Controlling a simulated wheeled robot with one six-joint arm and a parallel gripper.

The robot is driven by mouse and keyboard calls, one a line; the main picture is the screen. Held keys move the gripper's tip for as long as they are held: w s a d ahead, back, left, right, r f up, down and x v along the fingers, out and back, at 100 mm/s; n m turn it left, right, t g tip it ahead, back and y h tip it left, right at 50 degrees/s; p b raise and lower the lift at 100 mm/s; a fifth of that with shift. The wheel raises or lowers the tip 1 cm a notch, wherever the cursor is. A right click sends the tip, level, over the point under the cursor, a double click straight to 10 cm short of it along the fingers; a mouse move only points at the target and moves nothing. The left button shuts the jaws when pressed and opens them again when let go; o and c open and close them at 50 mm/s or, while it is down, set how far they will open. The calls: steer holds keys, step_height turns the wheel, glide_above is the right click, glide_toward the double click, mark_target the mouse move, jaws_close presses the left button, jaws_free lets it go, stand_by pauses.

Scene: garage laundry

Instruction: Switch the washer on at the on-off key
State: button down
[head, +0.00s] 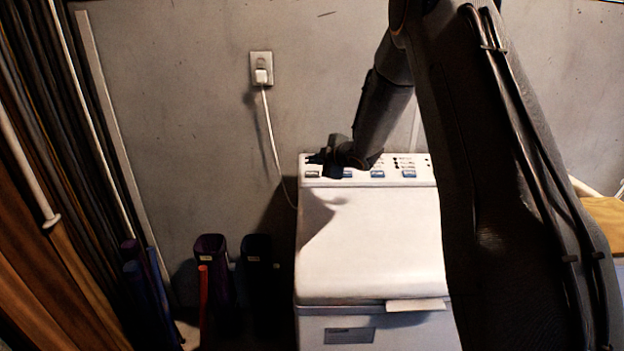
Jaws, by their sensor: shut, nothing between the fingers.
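The white washer (370,245) stands against the grey wall with its lid closed. Its control panel (424,164) runs along the back top edge, with a row of blue keys, such as one key (377,174) and another at the right end, and small dark marks above them. My gripper (318,160) is shut and empty at the left end of the panel, over or just above it. My wrist hides part of the panel there. I cannot tell whether the fingertips touch a key, or which key is the on-off key.
A wall outlet (261,70) holds a white plug, and its cord (272,140) hangs down behind the washer's left side. Dark containers (212,262) stand on the floor to the left. Long boards and poles (75,200) lean at the far left. My arm covers the right side.

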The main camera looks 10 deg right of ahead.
mark_target(310, 172)
steer(key=shift+w+d+f+b, duration=0.1)
steer(key=shift+w+f+b, duration=0.2)
steer(key=shift+f, duration=0.25)
steer(key=shift+w+a+f+b, duration=0.15)
steer(key=shift+f+b, duration=0.15)
steer(key=shift+f, duration=0.25)
steer(key=shift+w+d+f+b, duration=0.15)
steer(key=shift+w+f+b, duration=0.15)
steer(key=shift+f, duration=0.25)
steer(key=shift+f, duration=0.1)
stand_by(0.7)
steer(key=shift+w+f+b, duration=0.1)
steer(key=shift+f+b, duration=0.2)
steer(key=shift+w+f, duration=0.1)
steer(key=shift+f, duration=0.2)
stand_by(0.6)
steer(key=shift+d+f+b, duration=0.1)
steer(key=shift+f+b, duration=0.25)
steer(key=shift+b, duration=0.1)
stand_by(0.6)
steer(key=shift+r, duration=0.1)
steer(key=shift+s+r+p, duration=0.3)
steer(key=shift+r+p, duration=0.3)
steer(key=shift+r, duration=0.2)
